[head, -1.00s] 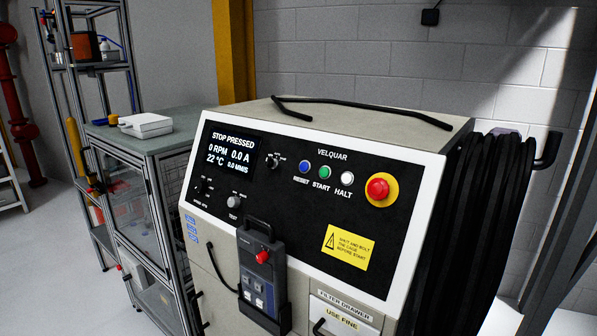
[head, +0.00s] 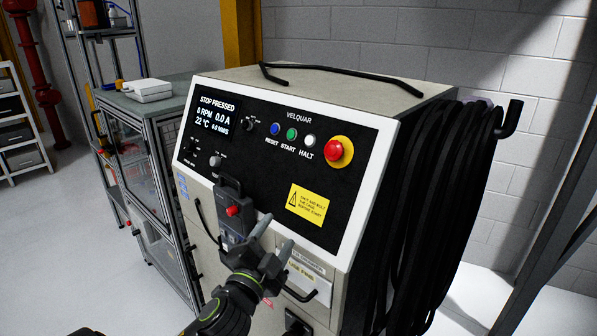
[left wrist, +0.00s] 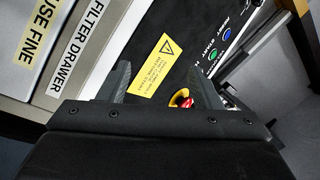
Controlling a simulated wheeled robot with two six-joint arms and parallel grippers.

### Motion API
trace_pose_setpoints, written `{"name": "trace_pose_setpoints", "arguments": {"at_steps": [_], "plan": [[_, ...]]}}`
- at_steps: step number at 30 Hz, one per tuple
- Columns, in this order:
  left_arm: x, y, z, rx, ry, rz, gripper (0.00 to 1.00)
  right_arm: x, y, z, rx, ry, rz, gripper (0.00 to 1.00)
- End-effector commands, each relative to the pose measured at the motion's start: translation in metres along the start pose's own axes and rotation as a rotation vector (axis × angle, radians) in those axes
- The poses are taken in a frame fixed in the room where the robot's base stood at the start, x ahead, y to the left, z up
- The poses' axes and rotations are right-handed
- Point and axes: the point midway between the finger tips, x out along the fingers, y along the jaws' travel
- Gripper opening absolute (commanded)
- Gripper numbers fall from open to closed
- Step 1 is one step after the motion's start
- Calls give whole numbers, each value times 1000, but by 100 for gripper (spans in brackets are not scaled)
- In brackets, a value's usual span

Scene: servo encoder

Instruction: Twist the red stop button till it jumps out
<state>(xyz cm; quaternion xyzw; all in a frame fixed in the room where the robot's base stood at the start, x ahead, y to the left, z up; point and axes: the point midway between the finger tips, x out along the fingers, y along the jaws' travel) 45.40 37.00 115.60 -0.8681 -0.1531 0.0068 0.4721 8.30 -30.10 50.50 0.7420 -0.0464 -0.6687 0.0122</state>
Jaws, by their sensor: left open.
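The red stop button (head: 335,150) sits on a yellow ring at the upper right of the black VELQUAR panel (head: 262,185). In the left wrist view the red button (left wrist: 182,98) shows between the fingers, partly hidden by the gripper body. The display (head: 215,115) reads STOP PRESSED. My left gripper (head: 277,232) is open and empty, in front of the panel's lower part, below and left of the button and apart from it. Its fingers also show in the left wrist view (left wrist: 161,70). My right gripper is not in view.
A grey pendant with its own red button (head: 232,211) hangs at the cabinet front beside my gripper. Blue, green and white buttons (head: 309,140) sit left of the stop button. A drawer handle (head: 301,293) sticks out below. Black cables (head: 430,200) hang on the right side.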

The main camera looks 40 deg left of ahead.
Motion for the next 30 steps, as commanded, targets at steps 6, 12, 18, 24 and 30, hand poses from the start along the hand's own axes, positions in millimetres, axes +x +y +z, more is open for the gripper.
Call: {"name": "trace_pose_setpoints", "arguments": {"at_steps": [6, 12, 18, 24, 30], "plan": [[5, -74, -144, 457, 627, -308, 58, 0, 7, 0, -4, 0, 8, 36], [-34, -73, -228, 997, 1112, -503, 58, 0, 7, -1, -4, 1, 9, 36], [-45, -45, -239, 1666, 1425, -564, 58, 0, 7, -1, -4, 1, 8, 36], [-6, -56, -201, 2402, 1449, -422, 58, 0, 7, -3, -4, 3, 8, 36], [32, -110, -165, -2875, -1217, 159, 58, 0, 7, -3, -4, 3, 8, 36]]}}
